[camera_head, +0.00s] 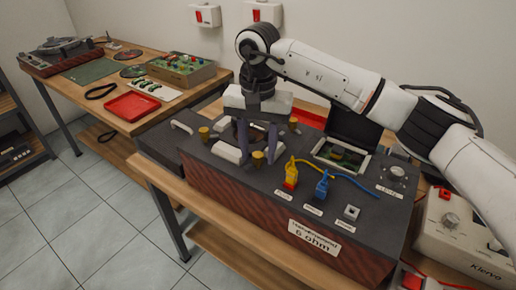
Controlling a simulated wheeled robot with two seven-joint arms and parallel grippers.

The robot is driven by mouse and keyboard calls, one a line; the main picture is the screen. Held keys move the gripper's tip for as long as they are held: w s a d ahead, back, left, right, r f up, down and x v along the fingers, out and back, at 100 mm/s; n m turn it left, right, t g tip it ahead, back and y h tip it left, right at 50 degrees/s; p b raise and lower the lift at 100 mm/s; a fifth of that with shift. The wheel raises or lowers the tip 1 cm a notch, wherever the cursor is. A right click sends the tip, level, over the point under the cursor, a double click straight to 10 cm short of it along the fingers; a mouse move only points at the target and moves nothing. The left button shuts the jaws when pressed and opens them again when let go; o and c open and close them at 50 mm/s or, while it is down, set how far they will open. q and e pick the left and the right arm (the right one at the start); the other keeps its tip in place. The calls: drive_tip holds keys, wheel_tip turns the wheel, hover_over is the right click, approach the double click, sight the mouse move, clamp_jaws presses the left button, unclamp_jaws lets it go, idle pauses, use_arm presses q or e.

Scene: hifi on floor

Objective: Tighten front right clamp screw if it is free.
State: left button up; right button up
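The front right clamp screw (258,158) is a brass knob on the dark top of the amplifier-like unit (240,190). My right gripper (258,157) points down from above, with its two grey fingers standing apart on either side of this knob. I see a narrow gap between the knob and the fingers, so the gripper looks open. Other brass knobs sit at the left (203,133) and at the back right (293,125). A pale clamp bar (228,153) lies left of the fingers. Whether the screw is tight cannot be seen. My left gripper is not in view.
Yellow (290,172) and blue (322,184) plugs with cables stand right of the fingers. An open-lidded box (341,155) and a level knob (395,172) are behind them. A red tray (132,106) lies on the left table. A white Klervo device (465,232) stands at right.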

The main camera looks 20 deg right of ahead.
clamp_jaws()
drive_tip(key=shift+m, duration=0.3)
drive_tip(key=m, duration=0.3)
drive_tip(key=shift+m+b, duration=0.35)
drive_tip(key=shift+m, duration=0.05)
drive_tip(key=m, duration=1.1)
drive_tip(key=shift+m+b, duration=0.3)
drive_tip(key=shift+b, duration=0.1)
drive_tip(key=m, duration=0.4)
drive_tip(key=shift+r, duration=0.1)
drive_tip(key=shift+m, duration=1)
